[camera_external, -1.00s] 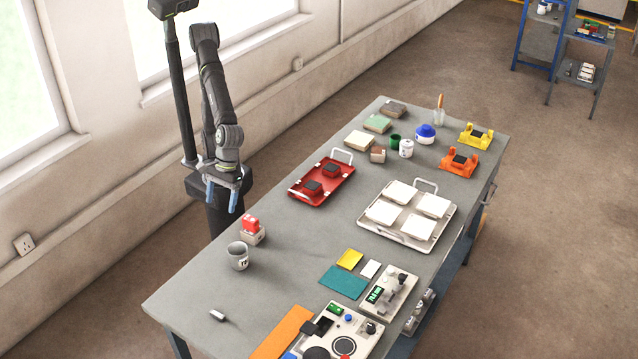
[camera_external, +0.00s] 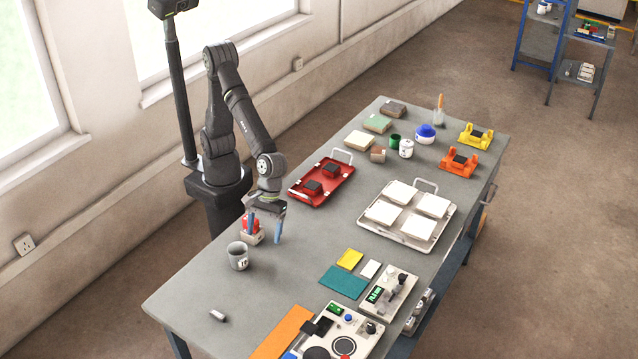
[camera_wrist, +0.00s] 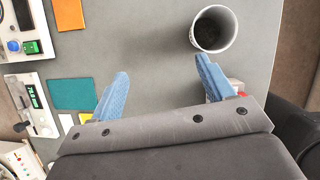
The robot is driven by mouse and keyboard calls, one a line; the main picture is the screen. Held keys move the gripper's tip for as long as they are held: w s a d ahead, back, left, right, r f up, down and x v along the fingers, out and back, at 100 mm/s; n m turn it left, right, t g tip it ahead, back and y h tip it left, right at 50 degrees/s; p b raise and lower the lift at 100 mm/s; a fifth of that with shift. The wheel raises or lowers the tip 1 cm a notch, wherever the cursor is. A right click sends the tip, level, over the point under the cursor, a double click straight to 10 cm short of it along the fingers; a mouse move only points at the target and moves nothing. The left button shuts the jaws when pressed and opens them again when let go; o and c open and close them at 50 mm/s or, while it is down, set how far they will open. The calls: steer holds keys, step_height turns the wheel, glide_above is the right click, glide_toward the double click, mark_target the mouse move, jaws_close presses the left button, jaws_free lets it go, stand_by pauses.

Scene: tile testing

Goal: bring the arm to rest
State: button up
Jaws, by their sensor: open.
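My gripper (camera_external: 265,229) hangs over the near-left part of the grey table, pointing down with its blue fingers apart and nothing between them. In the wrist view my gripper (camera_wrist: 160,92) also shows open, with bare table between the fingers. A small block with a red top (camera_external: 246,224) is partly behind the left finger in the external view; I cannot tell whether they touch. A grey cup (camera_external: 238,257) stands to the lower left of the gripper. The cup also shows in the wrist view (camera_wrist: 213,30), beyond the right finger.
A red tray (camera_external: 306,195) with two dark blocks and a white tray (camera_external: 418,238) with several white tiles lie to the right. A teal mat (camera_external: 343,283), a yellow pad (camera_external: 350,259) and testing devices (camera_external: 387,296) are at the front. Bare table lies around the gripper's front.

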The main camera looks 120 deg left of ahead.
steer(key=shift+w+a+f, duration=0.1)
steer(key=shift+w+f, duration=0.35)
steer(key=shift+f, duration=0.65)
steer(key=shift+w+a+f, duration=0.1)
steer(key=shift+w+f, duration=0.35)
steer(key=shift+f, duration=0.6)
steer(key=shift+w+a+f, duration=0.1)
steer(key=shift+w+f, duration=0.35)
steer(key=shift+f, duration=0.65)
steer(key=shift+r, duration=0.15)
steer(key=s+d+r+m, duration=0.1)
steer(key=s+r, duration=0.8)
steer(key=s, duration=0.4)
steer(key=shift+r, duration=0.25)
steer(key=shift+d, duration=0.1)
